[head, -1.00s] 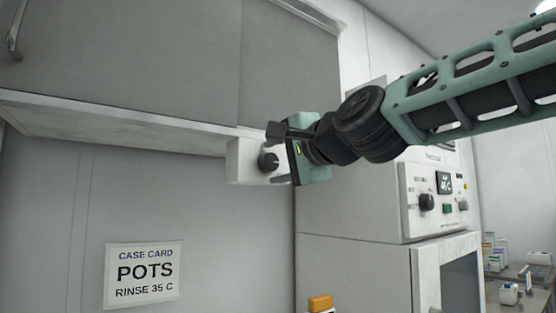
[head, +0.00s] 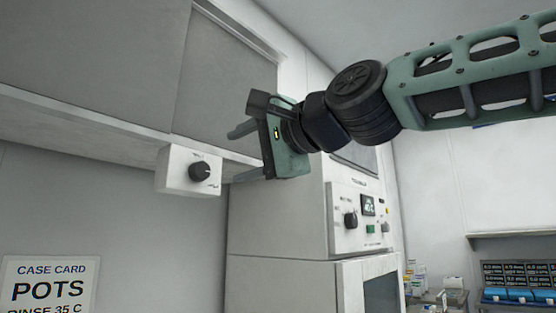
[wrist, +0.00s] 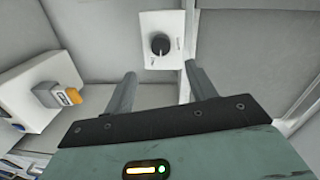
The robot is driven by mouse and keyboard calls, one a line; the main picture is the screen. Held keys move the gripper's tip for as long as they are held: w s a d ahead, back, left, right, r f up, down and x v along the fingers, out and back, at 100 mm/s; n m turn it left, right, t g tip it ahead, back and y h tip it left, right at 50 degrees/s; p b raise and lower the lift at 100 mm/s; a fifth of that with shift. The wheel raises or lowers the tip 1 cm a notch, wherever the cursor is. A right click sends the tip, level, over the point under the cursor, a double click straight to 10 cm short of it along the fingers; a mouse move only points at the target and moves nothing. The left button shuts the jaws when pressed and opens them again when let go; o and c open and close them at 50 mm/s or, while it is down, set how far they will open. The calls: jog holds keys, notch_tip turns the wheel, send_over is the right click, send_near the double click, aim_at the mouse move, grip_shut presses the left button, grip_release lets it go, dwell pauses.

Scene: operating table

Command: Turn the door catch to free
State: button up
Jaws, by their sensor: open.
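The door catch looks to be the black round knob (head: 200,172) on a small white box (head: 172,168) under the edge of the grey cabinet. In the wrist view the knob (wrist: 160,44) sits on its white plate (wrist: 155,20), ahead of my fingertips and between them. Small marks are printed beside it, too small to read. My gripper (head: 238,153) is open and empty, to the right of the knob in the head view and apart from it. In the wrist view both fingers of my gripper (wrist: 160,72) show, with nothing between them.
A white machine (head: 280,215) with a dial (head: 351,220), small screen and buttons stands right of the catch. A wall card (head: 50,285) reads CASE CARD POTS. An orange-and-grey object (wrist: 60,95) sits at left in the wrist view. Shelves with blue bins (head: 520,295) are far right.

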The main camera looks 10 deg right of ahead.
jog(key=b+v, duration=0.7)
jog(key=b, duration=0.3)
jog(key=shift+s+d, duration=0.1)
dwell(0.5)
